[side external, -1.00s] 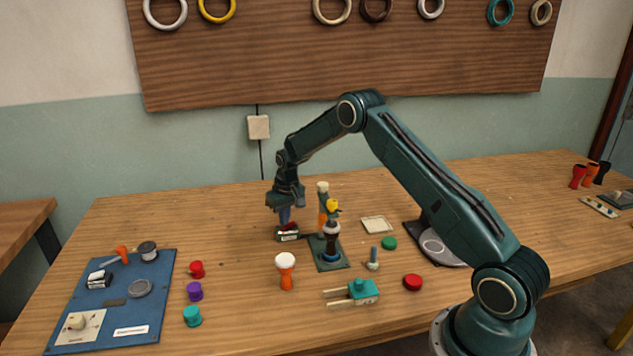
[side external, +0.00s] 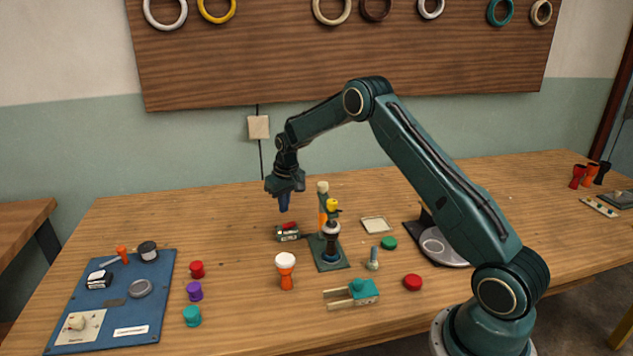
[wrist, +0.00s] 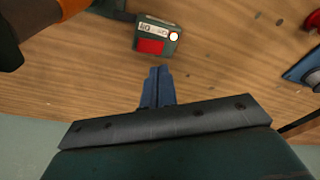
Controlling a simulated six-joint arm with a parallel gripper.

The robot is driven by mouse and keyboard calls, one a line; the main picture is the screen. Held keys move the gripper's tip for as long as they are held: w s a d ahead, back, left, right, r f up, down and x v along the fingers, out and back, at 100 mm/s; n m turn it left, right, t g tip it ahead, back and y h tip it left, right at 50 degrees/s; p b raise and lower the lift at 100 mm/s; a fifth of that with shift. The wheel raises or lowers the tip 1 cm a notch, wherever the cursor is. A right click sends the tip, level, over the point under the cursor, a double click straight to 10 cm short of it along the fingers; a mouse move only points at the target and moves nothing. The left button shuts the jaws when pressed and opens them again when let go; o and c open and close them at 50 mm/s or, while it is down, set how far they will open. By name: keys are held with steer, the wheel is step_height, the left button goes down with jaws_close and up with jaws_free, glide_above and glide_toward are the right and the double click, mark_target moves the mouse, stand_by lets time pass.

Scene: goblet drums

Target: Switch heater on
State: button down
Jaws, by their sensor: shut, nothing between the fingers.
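A small dark green switch box (side external: 287,234) with a red rocker stands on the table, joined to a stand with a square dark green base (side external: 333,264). The wrist view shows the box from above (wrist: 143,30), with its red rocker (wrist: 150,46) and a small round lamp (wrist: 174,36) that looks bright and whitish with an orange rim. My gripper (side external: 283,208) is shut and empty, pointing down above the box and apart from it. In the wrist view its blue fingers (wrist: 158,72) lie together, beside the rocker end of the box. A dark goblet-shaped piece (side external: 331,240) is on the stand.
An orange goblet drum (side external: 286,273) stands in front of the box. A green clamp-like tool (side external: 362,290), a red disc (side external: 412,282) and a blue board (side external: 140,322) with parts lie around.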

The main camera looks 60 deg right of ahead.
steer(key=shift+r, duration=1.15)
steer(key=shift+r, duration=0.1)
steer(key=s+a+r+t, duration=0.1)
steer(key=s+a+r, duration=0.35)
steer(key=r, duration=0.25)
steer(key=s+a+r+n, duration=0.1)
steer(key=s+a+r, duration=0.35)
steer(key=r, duration=0.25)
steer(key=s+a+r+t, duration=0.1)
steer(key=s+a+r, duration=0.35)
steer(key=r, duration=0.25)
steer(key=s+a+n+t, duration=0.1)
steer(key=s+a, duration=0.2)
steer(key=s, duration=1)
steer(key=s+a+r+n, duration=0.1)
steer(key=s+a, duration=0.3)
steer(key=s, duration=0.8)
steer(key=shift+s+a+r+t, duration=0.15)
steer(key=shift+s+a+t, duration=0.1)
steer(key=shift+s+t, duration=0.15)
